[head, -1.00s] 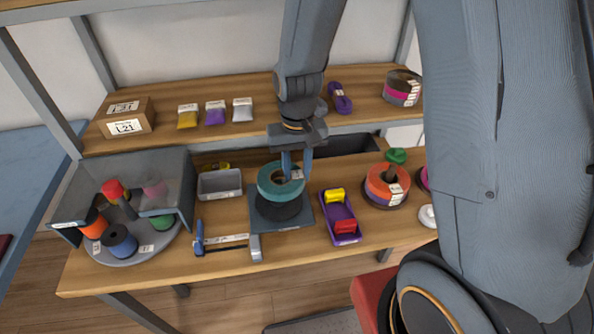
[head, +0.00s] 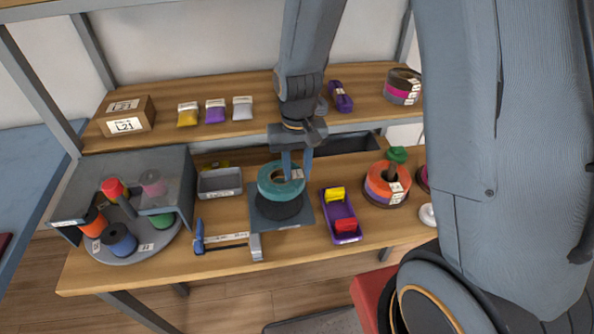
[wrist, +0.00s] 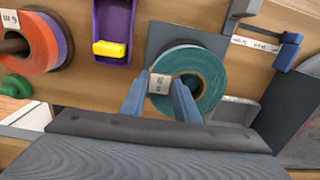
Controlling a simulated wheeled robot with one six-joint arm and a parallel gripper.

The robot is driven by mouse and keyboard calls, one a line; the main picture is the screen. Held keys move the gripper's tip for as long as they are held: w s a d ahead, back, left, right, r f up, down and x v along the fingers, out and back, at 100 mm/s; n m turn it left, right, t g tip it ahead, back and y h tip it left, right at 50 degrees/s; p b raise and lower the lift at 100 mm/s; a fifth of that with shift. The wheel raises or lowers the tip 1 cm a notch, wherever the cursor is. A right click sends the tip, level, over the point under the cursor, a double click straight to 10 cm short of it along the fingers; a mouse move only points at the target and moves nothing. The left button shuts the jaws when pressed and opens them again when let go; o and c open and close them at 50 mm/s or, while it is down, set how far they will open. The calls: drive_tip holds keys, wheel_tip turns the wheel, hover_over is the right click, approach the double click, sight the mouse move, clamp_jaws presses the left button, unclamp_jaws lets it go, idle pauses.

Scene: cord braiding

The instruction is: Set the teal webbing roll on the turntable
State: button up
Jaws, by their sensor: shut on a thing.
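The teal webbing roll (head: 282,181) is a flat ring with a white label, held at or just above the black round turntable (head: 279,208) on its grey square base (head: 306,213). My gripper (head: 296,172) is shut on the right-hand side of the roll in the head view. In the wrist view the teal roll (wrist: 190,75) shows its ring face and label, with my gripper's two blue fingers (wrist: 160,98) at its near edge. The roll covers much of the turntable, so I cannot tell whether they touch.
A purple tray (head: 340,212) with yellow and red items stands right of the turntable. Orange rolls on a post (head: 387,184) are further right. A grey bin (head: 219,182) and a blue-handled clamp (head: 226,240) lie left. A covered spool carousel (head: 125,249) stands at far left.

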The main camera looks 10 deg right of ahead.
drive_tip(key=shift+f+b, duration=1.4)
drive_tip(key=shift+f, duration=1.2)
idle(0.3)
idle(0.4)
drive_tip(key=o, duration=1.2)
drive_tip(key=shift+c, duration=0.2)
drive_tip(key=c, duration=0.4)
drive_tip(key=shift+o, duration=0.8)
drive_tip(key=shift+o, duration=0.2)
drive_tip(key=shift+r, duration=0.1)
